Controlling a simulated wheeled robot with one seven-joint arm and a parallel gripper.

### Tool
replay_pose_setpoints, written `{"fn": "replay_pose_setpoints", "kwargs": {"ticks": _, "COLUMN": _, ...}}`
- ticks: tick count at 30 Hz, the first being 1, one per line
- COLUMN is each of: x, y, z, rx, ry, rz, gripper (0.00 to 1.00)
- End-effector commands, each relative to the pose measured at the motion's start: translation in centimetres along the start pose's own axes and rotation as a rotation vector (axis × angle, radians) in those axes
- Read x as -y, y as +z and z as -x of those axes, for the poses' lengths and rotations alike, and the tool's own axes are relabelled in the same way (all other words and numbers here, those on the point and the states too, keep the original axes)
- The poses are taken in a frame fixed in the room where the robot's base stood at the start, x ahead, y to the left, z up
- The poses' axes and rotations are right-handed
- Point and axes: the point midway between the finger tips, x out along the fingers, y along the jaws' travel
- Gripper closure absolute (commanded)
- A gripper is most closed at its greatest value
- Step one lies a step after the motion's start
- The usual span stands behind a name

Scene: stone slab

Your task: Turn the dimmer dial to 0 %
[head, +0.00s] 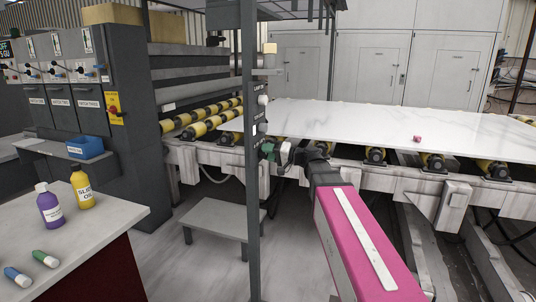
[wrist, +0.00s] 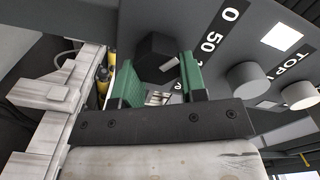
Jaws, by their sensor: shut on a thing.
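The dimmer dial (wrist: 156,52) is a dark faceted knob on the grey panel in the wrist view, beside a black scale strip (wrist: 214,38) reading 0, 50 and a partly hidden further mark. A small white mark shows on the dial's right side, toward the strip's lower part; its exact reading is unclear. My gripper (wrist: 157,68) has green fingers on both sides of the dial and is shut on it. In the head view my gripper (head: 275,151) is at the post's control panel (head: 255,125), and the dial is hidden there.
Light round knobs (wrist: 249,78) and a white square (wrist: 281,35) are on the panel, right of the strip. A marble slab (head: 350,122) lies on rollers behind my arm. A low grey step (head: 222,217) stands left of the post; a table with bottles (head: 50,207) is farther left.

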Motion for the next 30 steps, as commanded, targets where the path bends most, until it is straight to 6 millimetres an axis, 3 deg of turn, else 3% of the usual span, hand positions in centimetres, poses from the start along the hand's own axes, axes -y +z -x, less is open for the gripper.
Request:
{"fn": "replay_pose_setpoints", "kwargs": {"ticks": 20, "x": -0.01, "y": 0.24, "z": 0.11, "rx": 0.005, "ry": 0.004, "rz": 0.06, "gripper": 0.85}}
{"fn": "replay_pose_setpoints", "kwargs": {"ticks": 21, "x": -0.01, "y": 0.23, "z": 0.11, "rx": 0.005, "ry": 0.004, "rz": 0.06, "gripper": 0.48}}
{"fn": "replay_pose_setpoints", "kwargs": {"ticks": 22, "x": -0.01, "y": 0.22, "z": 0.1, "rx": 0.004, "ry": 0.004, "rz": 0.06, "gripper": 0.39}}
{"fn": "replay_pose_setpoints", "kwargs": {"ticks": 30, "x": 0.03, "y": 0.1, "z": 0.06, "rx": 0.002, "ry": 0.002, "rz": 0.057, "gripper": 0.36}}
